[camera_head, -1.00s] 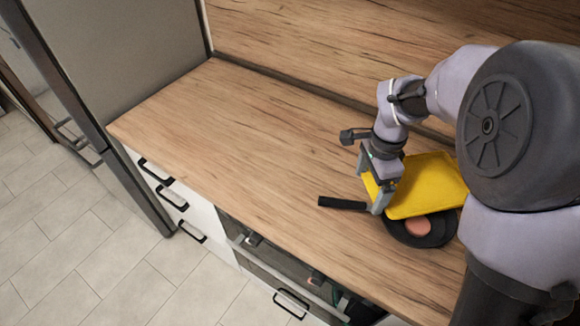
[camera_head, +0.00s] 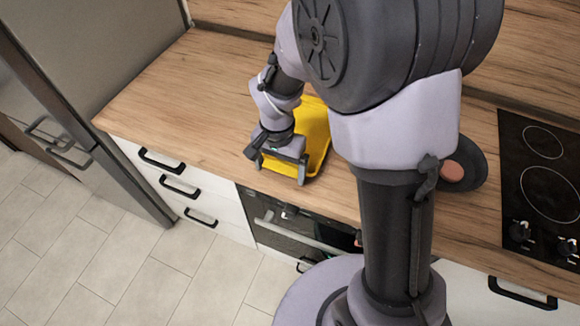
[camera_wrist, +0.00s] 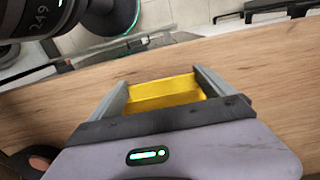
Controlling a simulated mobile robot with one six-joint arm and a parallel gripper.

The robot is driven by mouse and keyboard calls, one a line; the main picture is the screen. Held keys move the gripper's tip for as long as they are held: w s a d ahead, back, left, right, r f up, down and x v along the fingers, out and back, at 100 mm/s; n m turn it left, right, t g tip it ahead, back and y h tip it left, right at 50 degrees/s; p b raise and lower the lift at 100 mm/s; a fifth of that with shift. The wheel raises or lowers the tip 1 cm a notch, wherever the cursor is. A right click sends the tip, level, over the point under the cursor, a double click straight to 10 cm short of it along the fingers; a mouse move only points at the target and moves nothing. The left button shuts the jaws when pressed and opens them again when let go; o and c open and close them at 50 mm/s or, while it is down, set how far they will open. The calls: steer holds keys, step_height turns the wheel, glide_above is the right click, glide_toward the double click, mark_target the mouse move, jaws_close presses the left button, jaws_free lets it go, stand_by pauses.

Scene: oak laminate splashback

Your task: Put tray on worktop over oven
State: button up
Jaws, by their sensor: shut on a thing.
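The yellow tray (camera_head: 316,128) is at the worktop's front part, above the dark oven (camera_head: 290,232), in the head view. My gripper (camera_head: 281,176) is shut on the tray's near end. In the wrist view the tray's yellow end (camera_wrist: 165,92) sits between the two fingers of my gripper (camera_wrist: 160,88). My arm hides part of the tray. I cannot tell whether the tray touches the worktop (camera_head: 190,90) or hangs just above it.
A dark pan (camera_head: 478,165) with a round pinkish item (camera_head: 452,171) in it stands to the right, partly behind my arm. A black hob (camera_head: 545,175) is at the far right. The worktop left of the tray is clear, up to the fridge (camera_head: 95,70).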

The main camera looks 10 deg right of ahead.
step_height(320, 180, down, 3)
steer(key=shift+w+r, duration=0.1)
steer(key=shift+r, duration=0.2)
steer(key=shift+a, duration=0.1)
steer(key=o, duration=1.4)
steer(key=shift+b, duration=0.3)
step_height(320, 180, up, 12)
steer(key=p, duration=0.5)
steer(key=s+d+r+n+t+y, duration=0.2)
steer(key=s+r+t, duration=0.3)
steer(key=s+r, duration=0.9)
steer(key=shift+s+d+r+n+t, duration=0.15)
steer(key=shift+s+n+t, duration=0.25)
steer(key=shift+s, duration=0.15)
